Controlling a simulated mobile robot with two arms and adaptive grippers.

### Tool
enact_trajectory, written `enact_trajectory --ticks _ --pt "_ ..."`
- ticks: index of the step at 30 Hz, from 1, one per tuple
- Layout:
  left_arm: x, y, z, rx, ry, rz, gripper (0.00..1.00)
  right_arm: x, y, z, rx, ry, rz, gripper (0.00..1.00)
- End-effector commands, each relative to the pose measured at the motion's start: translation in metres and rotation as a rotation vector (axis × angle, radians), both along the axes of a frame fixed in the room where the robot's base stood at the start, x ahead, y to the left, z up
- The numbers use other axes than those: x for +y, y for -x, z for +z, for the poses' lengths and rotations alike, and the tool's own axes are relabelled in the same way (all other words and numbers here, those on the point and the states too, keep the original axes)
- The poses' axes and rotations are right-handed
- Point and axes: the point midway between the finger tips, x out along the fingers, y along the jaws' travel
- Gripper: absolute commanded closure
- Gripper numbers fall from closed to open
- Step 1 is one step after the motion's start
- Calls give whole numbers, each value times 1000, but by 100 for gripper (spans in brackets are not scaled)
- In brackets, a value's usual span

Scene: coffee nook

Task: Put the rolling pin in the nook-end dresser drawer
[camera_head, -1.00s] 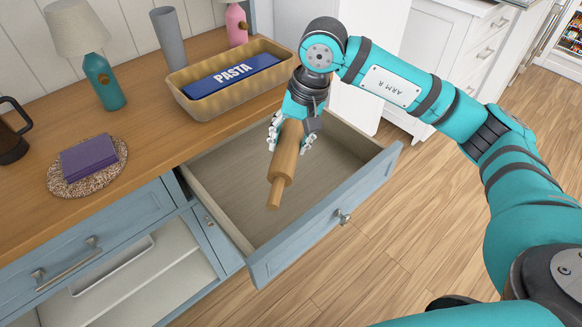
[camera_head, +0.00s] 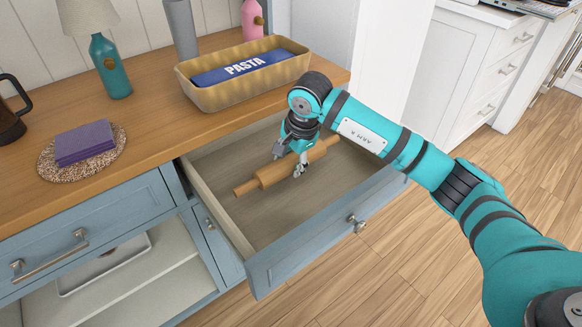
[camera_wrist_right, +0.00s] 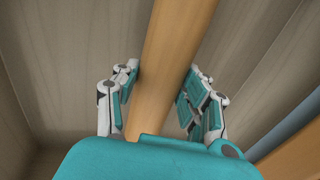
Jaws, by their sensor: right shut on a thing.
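The wooden rolling pin (camera_head: 275,173) is inside the open dresser drawer (camera_head: 300,248), lying crosswise in the head view. My right gripper (camera_head: 290,160) reaches down into the drawer and is shut on the rolling pin near its middle. In the right wrist view, the pin (camera_wrist_right: 170,65) runs between the two fingers of my right gripper (camera_wrist_right: 160,98), with the drawer's bottom close behind it. I cannot tell whether the pin touches the drawer's bottom. My left gripper is not in view.
On the dresser top (camera_head: 150,130) stand a basket (camera_head: 250,90) with a blue pasta pack (camera_head: 245,68), a lamp (camera_head: 110,68), a grey vase (camera_head: 181,28), a pink bottle (camera_head: 252,20) and purple napkins (camera_head: 85,145) on a woven mat. The drawer's left part is clear.

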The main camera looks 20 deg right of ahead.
Motion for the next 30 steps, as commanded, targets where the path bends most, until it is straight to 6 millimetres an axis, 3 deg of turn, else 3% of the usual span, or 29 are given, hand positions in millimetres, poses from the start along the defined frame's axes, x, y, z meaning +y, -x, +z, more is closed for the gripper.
enact_trajectory --ticks 4,18,19,24,30 --pt "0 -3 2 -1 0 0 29 0 0 -21 1 -1 0 100" --pt "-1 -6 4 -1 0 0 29 0 0 -24 -2 0 1 100" --pt "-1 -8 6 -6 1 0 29 0 0 -24 0 0 1 53" --pt "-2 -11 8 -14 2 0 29 0 0 -24 0 0 1 34" --pt "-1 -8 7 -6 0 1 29 0 0 -24 1 1 1 34"
